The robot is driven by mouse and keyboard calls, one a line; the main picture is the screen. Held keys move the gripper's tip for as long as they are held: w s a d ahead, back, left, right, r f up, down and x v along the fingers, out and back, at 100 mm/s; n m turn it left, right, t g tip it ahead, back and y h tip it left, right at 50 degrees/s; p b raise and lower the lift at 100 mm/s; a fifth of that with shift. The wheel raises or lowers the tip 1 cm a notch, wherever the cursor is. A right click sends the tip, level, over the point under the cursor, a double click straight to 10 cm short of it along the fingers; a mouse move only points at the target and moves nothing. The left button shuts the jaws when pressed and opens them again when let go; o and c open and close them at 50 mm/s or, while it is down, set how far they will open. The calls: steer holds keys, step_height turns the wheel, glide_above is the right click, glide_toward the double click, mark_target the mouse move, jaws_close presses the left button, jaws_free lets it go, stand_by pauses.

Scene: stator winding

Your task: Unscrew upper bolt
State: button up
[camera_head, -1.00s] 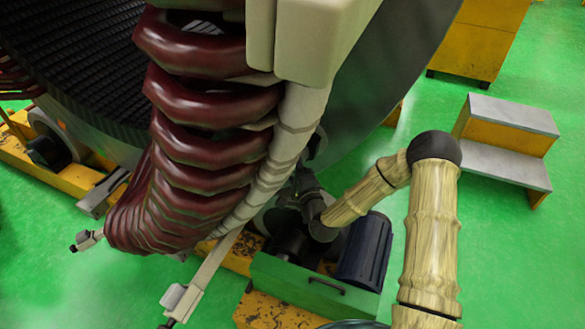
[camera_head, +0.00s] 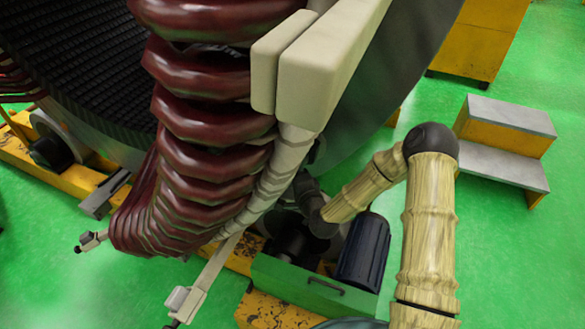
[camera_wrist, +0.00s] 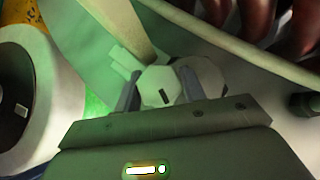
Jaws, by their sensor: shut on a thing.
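In the wrist view, a pale hexagonal bolt head (camera_wrist: 161,87) with a dark slot sits between the two fingers of my gripper (camera_wrist: 160,90). The fingers are closed on its sides. A rounder pale part (camera_wrist: 207,77) lies right behind it, against a grey-white surface. I cannot tell whether the bolt still sits in its hole. In the head view my arm reaches in beside the stator, and the gripper and bolt are hidden behind the coils and cream parts.
Dark red coils (camera_head: 205,130) and a cream block (camera_head: 325,65) fill the middle of the head view. A green motor stand (camera_head: 310,292) with a dark motor (camera_head: 364,250) is below my arm. Grey-topped steps (camera_head: 510,115) stand at right on open green floor.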

steer(key=shift+a+r+n+g+h+p, duration=0.15)
steer(key=shift+n+g+h+p, duration=0.1)
steer(key=shift+n+g+p, duration=0.25)
steer(key=shift+d+r+n+g+h+p, duration=0.1)
steer(key=shift+n+g+h+p, duration=0.2)
steer(key=shift+p, duration=0.4)
steer(key=shift+f+n+g+h+p, duration=0.3)
steer(key=shift+n+g+h+p, duration=0.4)
steer(key=shift+p, duration=0.35)
steer(key=o, duration=1)
steer(key=shift+c, duration=0.2)
steer(key=shift+s, duration=0.1)
steer(key=p+v, duration=1.1)
steer(key=v, duration=0.6)
